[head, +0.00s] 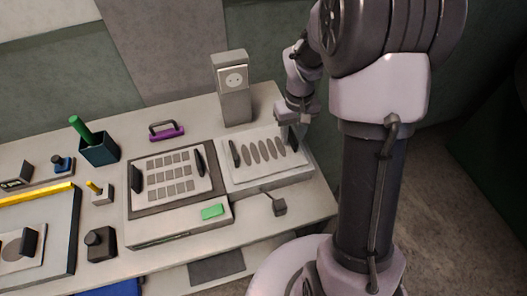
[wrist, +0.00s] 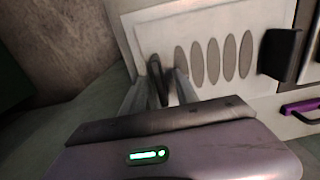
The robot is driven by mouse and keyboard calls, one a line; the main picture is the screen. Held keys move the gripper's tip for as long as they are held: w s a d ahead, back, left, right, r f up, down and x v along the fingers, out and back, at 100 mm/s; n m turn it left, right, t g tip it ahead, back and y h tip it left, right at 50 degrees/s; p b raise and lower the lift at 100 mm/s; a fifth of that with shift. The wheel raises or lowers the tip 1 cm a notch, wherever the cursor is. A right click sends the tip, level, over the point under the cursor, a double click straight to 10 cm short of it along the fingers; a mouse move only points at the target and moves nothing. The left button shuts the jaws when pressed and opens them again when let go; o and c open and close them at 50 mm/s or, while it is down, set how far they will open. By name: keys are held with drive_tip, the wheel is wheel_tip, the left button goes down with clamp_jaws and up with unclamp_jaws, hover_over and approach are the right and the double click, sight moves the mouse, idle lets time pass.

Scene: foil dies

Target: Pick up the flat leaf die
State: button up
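The leaf die (head: 268,168) is a flat white plate with a row of several grey leaf-shaped ovals. It lies on a pale block at the right end of the table, with an upright dark handle at each end. It also shows in the wrist view (wrist: 150,35). My gripper (head: 293,121) is at its right-hand handle (head: 292,138). In the wrist view, my gripper (wrist: 160,92) has its two grey fingers apart, one on each side of that dark handle (wrist: 155,78), with narrow gaps visible. The other handle (wrist: 280,53) stands clear.
Left of the leaf die is another die with a grid of squares (head: 168,177) on a dark-edged press. A grey socket post (head: 234,88) stands behind, beside a purple handle (head: 166,131). A small dark knob (head: 279,207) is in front. The table's right edge is close by.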

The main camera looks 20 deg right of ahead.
clamp_jaws()
idle(1.3)
